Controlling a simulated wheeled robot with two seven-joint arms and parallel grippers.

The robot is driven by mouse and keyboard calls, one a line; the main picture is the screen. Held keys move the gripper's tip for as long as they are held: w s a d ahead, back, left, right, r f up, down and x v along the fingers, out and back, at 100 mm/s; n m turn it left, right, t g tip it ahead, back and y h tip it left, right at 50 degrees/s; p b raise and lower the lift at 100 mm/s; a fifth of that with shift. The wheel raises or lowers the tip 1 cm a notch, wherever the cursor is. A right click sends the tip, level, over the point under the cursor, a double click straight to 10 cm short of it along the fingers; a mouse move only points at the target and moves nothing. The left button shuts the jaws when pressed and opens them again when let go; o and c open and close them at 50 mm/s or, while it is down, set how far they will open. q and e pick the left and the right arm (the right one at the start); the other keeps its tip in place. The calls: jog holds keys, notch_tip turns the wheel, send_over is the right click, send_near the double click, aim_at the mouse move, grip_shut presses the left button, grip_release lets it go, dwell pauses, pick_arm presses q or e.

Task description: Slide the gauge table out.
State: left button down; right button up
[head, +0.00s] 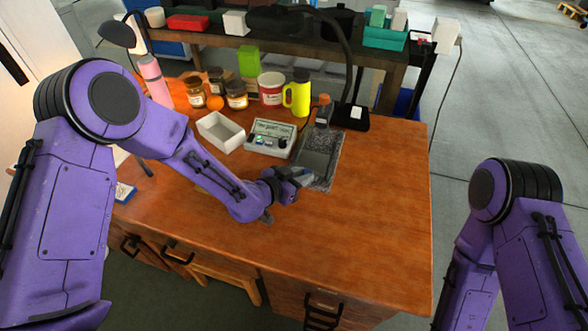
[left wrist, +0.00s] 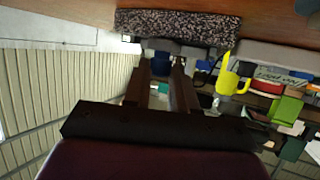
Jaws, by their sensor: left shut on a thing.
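The gauge table appears to be the speckled granite slab with a smooth dark grey plate (head: 316,158) on it, lying on the wooden workbench. The slab's speckled edge (left wrist: 175,25) also shows at the top of the left wrist view. My left gripper (head: 298,177) is at the slab's near left edge, shut on a small grey part there. In the left wrist view the fingers (left wrist: 162,66) reach up to just below the speckled edge. The held part is mostly hidden between the fingers. My right gripper is not in view; only my right arm shows.
The grey control box (head: 270,138) and white tray (head: 221,132) stand left of the slab. An orange-capped bottle (head: 323,111) is at its far edge. A yellow mug (head: 297,97) and jars stand behind. The workbench (head: 370,215) is bare in front and right.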

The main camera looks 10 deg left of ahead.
pick_arm(q)
jog(key=shift+s+f, duration=0.15)
jog(key=shift+s, duration=0.05)
jog(key=c, duration=0.9)
grip_release()
jog(key=shift+s, duration=0.1)
jog(key=shift+a, duration=0.15)
jog(key=b+v, duration=0.1)
jog(key=v, duration=0.9)
jog(key=shift+s+r, duration=0.2)
jog(key=shift+r, duration=0.1)
